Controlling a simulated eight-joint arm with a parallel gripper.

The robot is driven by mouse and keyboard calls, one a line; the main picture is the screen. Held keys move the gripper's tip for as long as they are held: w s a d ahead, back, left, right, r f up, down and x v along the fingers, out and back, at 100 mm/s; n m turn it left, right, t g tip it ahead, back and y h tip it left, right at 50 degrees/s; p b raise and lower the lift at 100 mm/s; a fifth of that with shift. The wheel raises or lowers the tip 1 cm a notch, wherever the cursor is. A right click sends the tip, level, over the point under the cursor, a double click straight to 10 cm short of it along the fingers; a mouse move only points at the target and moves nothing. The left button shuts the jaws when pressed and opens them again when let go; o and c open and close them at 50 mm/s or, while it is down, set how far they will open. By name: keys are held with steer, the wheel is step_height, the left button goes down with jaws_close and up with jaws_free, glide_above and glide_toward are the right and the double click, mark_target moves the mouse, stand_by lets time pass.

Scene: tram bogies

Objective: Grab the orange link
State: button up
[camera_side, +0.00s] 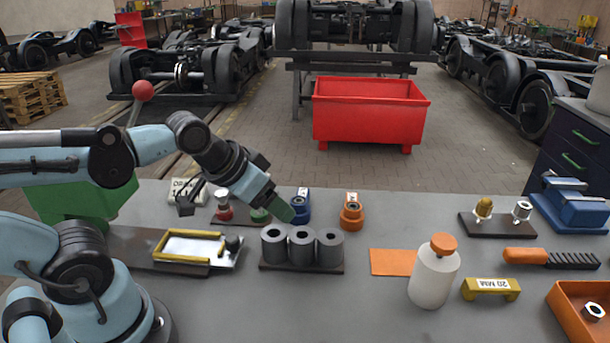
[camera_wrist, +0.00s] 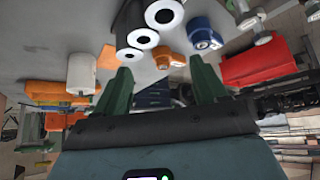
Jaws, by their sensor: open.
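The orange link (camera_side: 352,212) stands on the grey bench, right of the blue link (camera_side: 302,206) and behind the grey cylinders. In the wrist view the orange link (camera_wrist: 168,58) shows beyond the cylinders, between my fingers in the picture but farther off. The blue link (camera_wrist: 203,36) is beside it. My gripper (camera_side: 280,209) is left of the orange link and apart from it, above the bench behind the cylinders. In the wrist view my gripper (camera_wrist: 162,82) has its two green fingers spread with nothing between them.
Several grey cylinders (camera_side: 301,246) on a dark base stand in front of the links.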

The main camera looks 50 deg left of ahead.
steer(key=w+n, duration=0.1)
steer(key=n+g+h, duration=0.4)
steer(key=n+h, duration=0.5)
steer(key=n, duration=0.6)
glide_above(348, 204)
steer(key=s+a, duration=0.3)
steer(key=a, duration=0.2)
steer(key=f, duration=0.1)
steer(key=w+a+f+n+g+h, duration=0.1)
steer(key=w+a+f+n+h, duration=0.1)
steer(key=a+f+n+h, duration=0.3)
steer(key=shift+m+y, duration=0.4)
steer(key=shift+m, duration=0.2)
steer(key=x, duration=0.7)
steer(key=f+x, duration=0.1)
steer(key=x, duration=0.3)
steer(key=shift+s+a+f, duration=0.1)
steer(key=shift+s+a, duration=0.05)
steer(key=shift+s, duration=0.15)
jaws_close()
